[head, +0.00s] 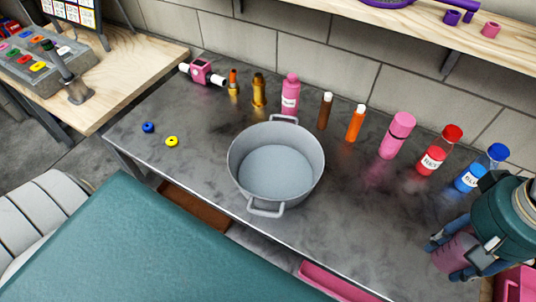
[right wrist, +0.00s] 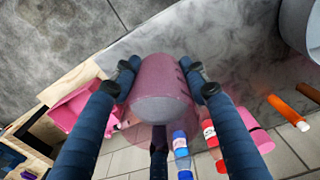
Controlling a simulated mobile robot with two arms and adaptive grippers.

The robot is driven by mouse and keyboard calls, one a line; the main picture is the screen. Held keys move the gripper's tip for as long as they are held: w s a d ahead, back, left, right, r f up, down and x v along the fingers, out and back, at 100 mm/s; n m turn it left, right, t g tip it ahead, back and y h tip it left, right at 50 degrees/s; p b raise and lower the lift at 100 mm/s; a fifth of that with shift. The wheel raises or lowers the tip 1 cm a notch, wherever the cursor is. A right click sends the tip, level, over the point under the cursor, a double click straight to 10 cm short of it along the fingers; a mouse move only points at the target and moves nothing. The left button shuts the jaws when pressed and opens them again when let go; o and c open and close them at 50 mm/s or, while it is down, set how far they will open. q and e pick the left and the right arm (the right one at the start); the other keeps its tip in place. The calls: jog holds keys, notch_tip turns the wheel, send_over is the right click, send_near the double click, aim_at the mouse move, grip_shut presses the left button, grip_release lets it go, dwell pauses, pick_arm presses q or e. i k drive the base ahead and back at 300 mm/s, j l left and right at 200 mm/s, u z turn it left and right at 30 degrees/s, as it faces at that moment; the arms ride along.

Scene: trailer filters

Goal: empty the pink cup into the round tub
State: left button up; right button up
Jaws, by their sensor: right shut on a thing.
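The pink cup (head: 452,254) is see-through and is at the right front of the grey table. My right gripper (head: 455,262) is shut on its sides. In the right wrist view the cup (right wrist: 160,82) sits between the two dark fingers (right wrist: 163,85), with a pale round disc at its near end. I cannot tell whether that is its base or contents, nor whether the cup touches the table. The round tub (head: 233,170) is grey, two-handled and upright mid-table, left of and apart from the cup. Its inside looks empty. My left gripper is not in view.
A row of bottles stands behind the tub, including a pink bottle (head: 290,95), an orange bottle (head: 356,124) and a pink cylinder (head: 397,136). Red (head: 431,160) and blue (head: 468,178) labelled jars stand near my right arm. Blue and yellow rings lie left. Table between cup and tub is clear.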

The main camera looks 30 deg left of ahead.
aim_at(276, 165)
jog(key=j+u, duration=0.7)
jog(key=i+j+u, duration=0.1)
jog(key=j+u, duration=0.25)
jog(key=j, duration=0.1)
